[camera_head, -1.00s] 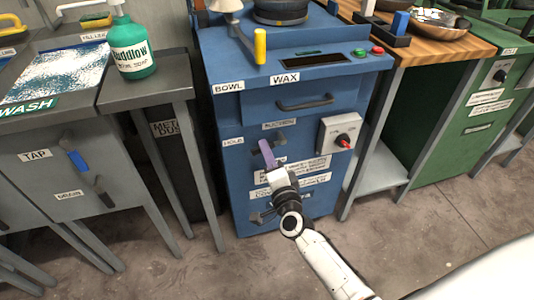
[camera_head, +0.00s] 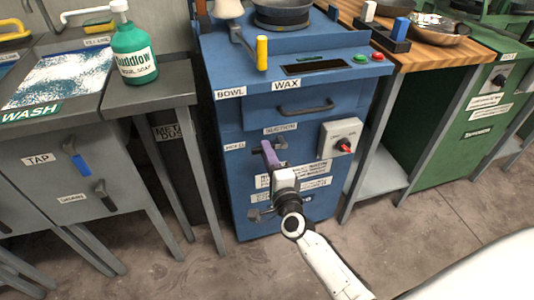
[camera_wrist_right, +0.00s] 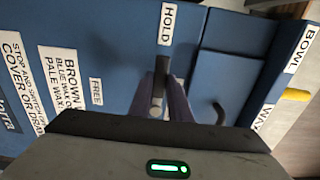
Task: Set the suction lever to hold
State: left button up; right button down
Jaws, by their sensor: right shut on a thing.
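The suction lever (camera_wrist_right: 158,84) is a dark grey handle on the front of a blue cabinet (camera_head: 222,190), below the SUCTION label (camera_head: 280,128). My right gripper (camera_head: 270,154) reaches it from below in the head view. Its purple fingers are shut around the lever, one on each side in the right wrist view (camera_wrist_right: 162,100). The HOLD label (camera_wrist_right: 167,24) lies just beyond the lever's end there, and the FREE label (camera_wrist_right: 96,91) lies to the left. In the head view the fingers hide most of the lever. My left gripper is not in view.
A grey box with a red-tipped knob (camera_head: 341,140) sits right of the lever, close to my arm. A drawer handle (camera_head: 306,107) is above. Another dark handle (camera_head: 262,214) is low on the cabinet. A green soap bottle (camera_head: 133,50) stands left.

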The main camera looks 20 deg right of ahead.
jog(key=c, duration=1.6)
grip_release()
jog(key=shift+c, duration=0.2)
pick_arm(q)
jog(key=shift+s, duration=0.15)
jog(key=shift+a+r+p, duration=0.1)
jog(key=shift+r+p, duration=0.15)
jog(key=shift+p, duration=0.35)
pick_arm(e)
jog(key=s+a, duration=0.1)
jog(key=s, duration=0.9)
jog(key=shift+s+a, duration=0.15)
jog(key=shift+a, duration=0.2)
jog(key=s+a+n+g+y+p, duration=0.3)
jog(key=s+a+n+y+p, duration=0.3)
jog(key=n, duration=0.5)
pick_arm(q)
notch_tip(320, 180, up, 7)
jog(key=p, duration=0.4)
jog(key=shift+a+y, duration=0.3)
pick_arm(e)
jog(key=s+a+f+n+g, duration=0.1)
jog(key=s+f+n+g, duration=0.1)
jog(key=s+n, duration=0.3)
jog(key=s+f+n+g, duration=0.2)
jog(key=s+n+g, duration=0.2)
jog(key=s, duration=0.5)
jog(key=shift+a+n+h, duration=0.3)
jog(key=shift+a+n, duration=0.1)
jog(key=shift+n, duration=0.7)
